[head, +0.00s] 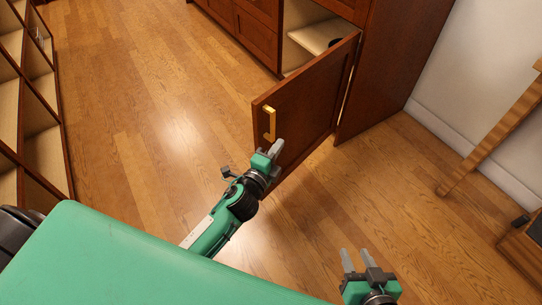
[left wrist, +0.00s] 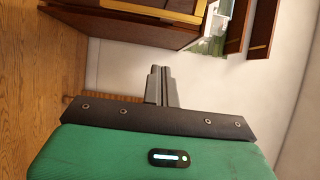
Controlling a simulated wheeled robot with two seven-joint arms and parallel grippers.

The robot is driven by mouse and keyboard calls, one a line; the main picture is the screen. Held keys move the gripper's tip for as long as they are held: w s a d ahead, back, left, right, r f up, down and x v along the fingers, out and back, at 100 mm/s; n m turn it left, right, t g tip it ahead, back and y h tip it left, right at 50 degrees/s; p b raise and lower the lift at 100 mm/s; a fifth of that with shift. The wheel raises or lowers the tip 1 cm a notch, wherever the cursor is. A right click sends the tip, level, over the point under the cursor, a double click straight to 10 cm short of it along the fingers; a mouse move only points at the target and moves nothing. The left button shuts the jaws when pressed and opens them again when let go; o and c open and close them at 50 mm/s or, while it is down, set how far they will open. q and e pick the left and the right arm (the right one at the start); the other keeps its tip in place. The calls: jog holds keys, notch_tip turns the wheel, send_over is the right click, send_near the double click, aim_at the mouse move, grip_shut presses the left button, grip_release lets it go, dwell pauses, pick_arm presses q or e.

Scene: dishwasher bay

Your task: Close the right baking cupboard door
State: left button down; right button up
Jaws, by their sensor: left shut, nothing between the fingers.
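The right baking cupboard door (head: 312,108) is reddish-brown wood and stands wide open in the head view, swung out from the cupboard. Its gold handle (head: 269,122) is near the free edge, on the face turned toward me. My left gripper (head: 278,147) is shut and empty, just below and right of the handle, in front of the door's lower part. I cannot tell whether it touches the door. Its closed fingers also show in the left wrist view (left wrist: 160,86). My right gripper (head: 357,260) is open and empty at the bottom, away from the door.
The cupboard's pale interior (head: 312,38) shows behind the door, with a light board and a dark item inside. Wooden shelving (head: 35,120) stands at the left. A wooden frame (head: 490,130) is at the right by the white wall. The floor left of the door is clear.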

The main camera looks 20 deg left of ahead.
aim_at(273, 131)
pick_arm(q)
jog(key=w+a, duration=0.1)
jog(key=w, duration=0.1)
jog(key=w+a, duration=0.1)
jog(key=w, duration=0.1)
jog(key=w+a, duration=0.1)
jog(key=w, duration=0.1)
dwell(0.5)
